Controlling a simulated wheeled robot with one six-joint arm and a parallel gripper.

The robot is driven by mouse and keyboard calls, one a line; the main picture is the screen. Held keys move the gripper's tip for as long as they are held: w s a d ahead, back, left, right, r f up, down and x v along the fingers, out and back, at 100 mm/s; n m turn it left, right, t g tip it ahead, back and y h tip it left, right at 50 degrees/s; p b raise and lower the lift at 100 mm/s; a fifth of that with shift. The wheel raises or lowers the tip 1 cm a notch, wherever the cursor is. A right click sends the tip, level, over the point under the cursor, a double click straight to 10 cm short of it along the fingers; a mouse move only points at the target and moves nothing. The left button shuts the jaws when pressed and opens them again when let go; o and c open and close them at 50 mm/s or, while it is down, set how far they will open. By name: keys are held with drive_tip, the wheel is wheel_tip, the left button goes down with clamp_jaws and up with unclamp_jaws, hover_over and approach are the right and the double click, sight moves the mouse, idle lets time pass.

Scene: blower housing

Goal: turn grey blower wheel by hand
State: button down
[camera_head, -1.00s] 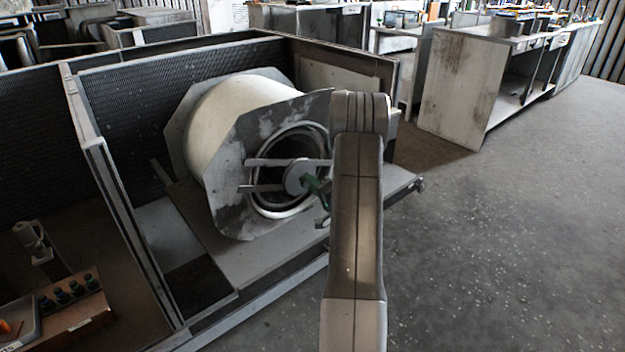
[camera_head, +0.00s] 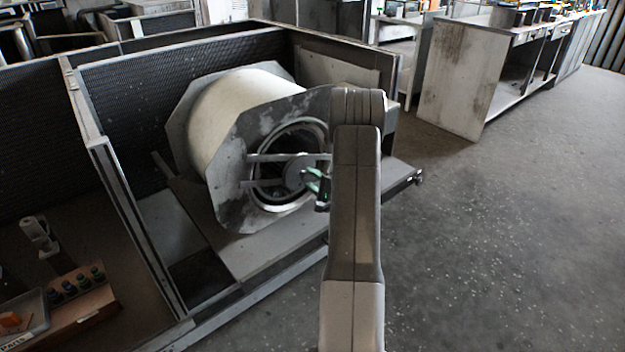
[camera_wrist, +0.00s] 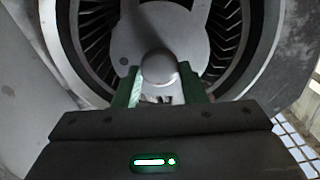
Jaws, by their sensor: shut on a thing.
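The grey blower wheel (camera_wrist: 94,47) shows its dark vanes around a grey centre plate in the wrist view. It sits inside the round inlet ring (camera_head: 288,208) of the pale blower housing (camera_head: 228,115). My gripper (camera_wrist: 160,96) has green fingers on both sides of a rounded grey hub end (camera_wrist: 158,67) at the wheel's middle, and is shut on it. In the head view my gripper (camera_head: 316,182) is at the inlet's right side, in front of the hub. My arm hides the inlet's right edge and part of the housing's face plate.
Two flat bars (camera_head: 280,157) cross the inlet close to my fingers. Panel walls (camera_head: 110,190) enclose the housing at left and behind. A tray with orange items (camera_head: 25,325) is at bottom left. Grey floor (camera_head: 500,230) at right is open; a workbench (camera_head: 465,75) stands beyond.

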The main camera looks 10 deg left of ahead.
drive_tip(key=c, duration=0.9)
unclamp_jaws()
drive_tip(key=p+v, duration=0.1)
drive_tip(key=v, duration=1.3)
drive_tip(key=shift+a, duration=0.1)
drive_tip(key=b+x, duration=0.1)
drive_tip(key=x, duration=1.3)
